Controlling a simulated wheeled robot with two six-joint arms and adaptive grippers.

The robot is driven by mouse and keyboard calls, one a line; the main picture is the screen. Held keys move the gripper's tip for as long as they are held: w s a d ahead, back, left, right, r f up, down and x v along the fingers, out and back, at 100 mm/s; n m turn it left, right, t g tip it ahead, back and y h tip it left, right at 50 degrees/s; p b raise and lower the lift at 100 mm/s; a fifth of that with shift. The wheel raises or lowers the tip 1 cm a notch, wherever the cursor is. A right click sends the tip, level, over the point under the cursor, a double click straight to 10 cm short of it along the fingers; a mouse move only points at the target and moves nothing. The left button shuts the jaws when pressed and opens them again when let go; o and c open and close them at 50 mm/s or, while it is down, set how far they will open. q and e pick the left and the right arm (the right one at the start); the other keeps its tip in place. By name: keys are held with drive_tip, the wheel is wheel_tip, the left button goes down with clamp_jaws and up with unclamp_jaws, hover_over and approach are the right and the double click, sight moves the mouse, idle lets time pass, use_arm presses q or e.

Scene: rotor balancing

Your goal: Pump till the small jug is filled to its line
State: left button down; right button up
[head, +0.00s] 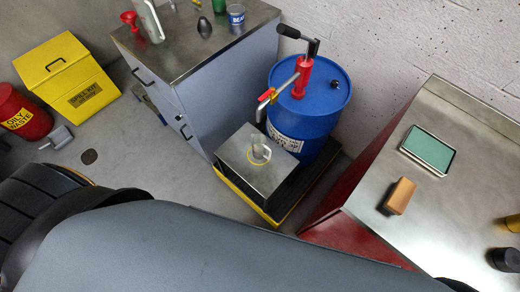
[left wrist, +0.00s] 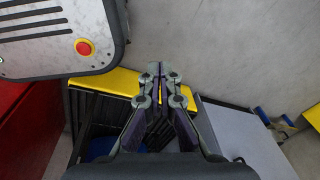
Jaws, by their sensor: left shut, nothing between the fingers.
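The blue drum (head: 300,122) stands at the back, with a red hand pump (head: 303,76) on its top. The pump's black-gripped handle (head: 290,32) points up and left. Its spout (head: 268,95) reaches to the lower left. My left gripper (left wrist: 159,72) is shut and empty in the left wrist view, away from the pump as far as I can see. My right gripper is not in view.
A yellow-edged spill pallet (head: 240,197) lies under box and drum. A grey cabinet (head: 185,75) stands left, with a red funnel (head: 130,18) and containers on top. A metal-topped bench (head: 440,205) stands right. A grey machine with a red button (left wrist: 84,47) shows in the wrist view.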

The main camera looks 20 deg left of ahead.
use_arm(q)
drive_tip(key=s+a+f+b, duration=0.1)
drive_tip(key=f+b, duration=0.6)
drive_tip(key=s+f+b, duration=0.2)
drive_tip(key=f+b, duration=0.6)
drive_tip(key=shift+s+a, duration=0.25)
drive_tip(key=shift+a, duration=0.15)
idle(1.4)
wheel_tip(320, 180, up, 17)
drive_tip(key=w+p, duration=0.1)
drive_tip(key=p, duration=1.6)
drive_tip(key=shift+w+d, duration=0.4)
drive_tip(key=shift+d, duration=0.05)
drive_tip(key=shift+a, duration=0.1)
